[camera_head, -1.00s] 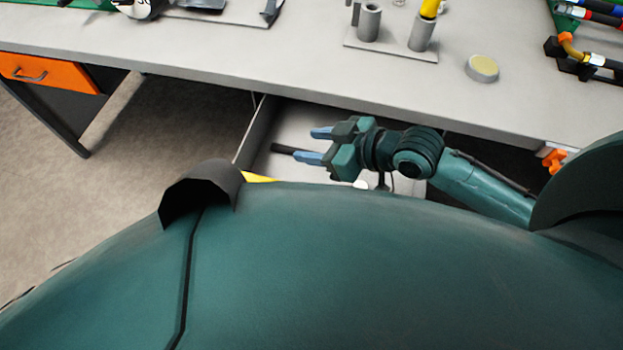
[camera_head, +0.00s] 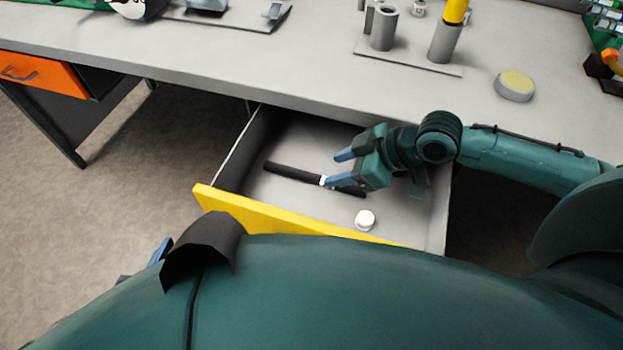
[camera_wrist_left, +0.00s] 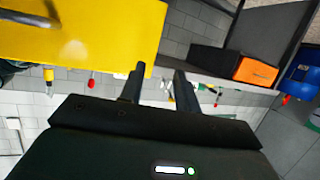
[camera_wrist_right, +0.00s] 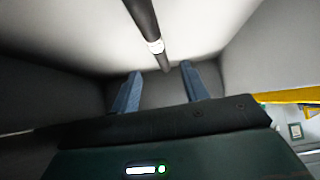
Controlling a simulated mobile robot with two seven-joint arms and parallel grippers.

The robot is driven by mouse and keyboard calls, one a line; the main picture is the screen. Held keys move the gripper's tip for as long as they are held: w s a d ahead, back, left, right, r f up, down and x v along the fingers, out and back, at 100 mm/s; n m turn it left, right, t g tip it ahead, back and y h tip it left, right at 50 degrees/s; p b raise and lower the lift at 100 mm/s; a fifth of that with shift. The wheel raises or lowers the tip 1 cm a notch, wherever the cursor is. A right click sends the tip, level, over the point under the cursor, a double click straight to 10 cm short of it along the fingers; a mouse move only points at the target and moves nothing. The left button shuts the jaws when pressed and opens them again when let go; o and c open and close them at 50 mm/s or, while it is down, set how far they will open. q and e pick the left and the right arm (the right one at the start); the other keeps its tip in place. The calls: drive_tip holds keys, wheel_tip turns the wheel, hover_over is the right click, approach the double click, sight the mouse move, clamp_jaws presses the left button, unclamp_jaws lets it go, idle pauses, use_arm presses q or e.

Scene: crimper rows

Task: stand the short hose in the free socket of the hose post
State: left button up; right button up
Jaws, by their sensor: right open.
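The short hose (camera_head: 290,171) is black with a white band and lies in the open drawer. It also shows in the right wrist view (camera_wrist_right: 142,15), its near end between the fingertips in the picture. My right gripper (camera_head: 338,169) is open and empty over the hose. Contact cannot be told. The hose post's plate (camera_head: 412,60) is on the bench. One grey socket (camera_head: 383,30) has an open, empty top; another (camera_head: 444,44) holds a yellow piece. My left gripper (camera_wrist_left: 158,80) is open and empty near the yellow drawer front (camera_wrist_left: 90,35); my body mostly hides it in the head view.
The drawer (camera_head: 235,165) is pulled out under the bench edge, with its yellow front nearest me. A small white cap (camera_head: 365,219) lies inside it. A round yellow-topped tin (camera_head: 515,86) stands right of the post. Bare bench lies left of the post.

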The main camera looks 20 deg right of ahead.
sight(313, 176)
drive_tip(key=b+x, duration=0.1)
drive_tip(key=x, duration=0.5)
drive_tip(key=shift+w+a+f, duration=0.1)
drive_tip(key=shift+w+a, duration=0.05)
drive_tip(key=shift+c, duration=0.3)
clamp_jaws()
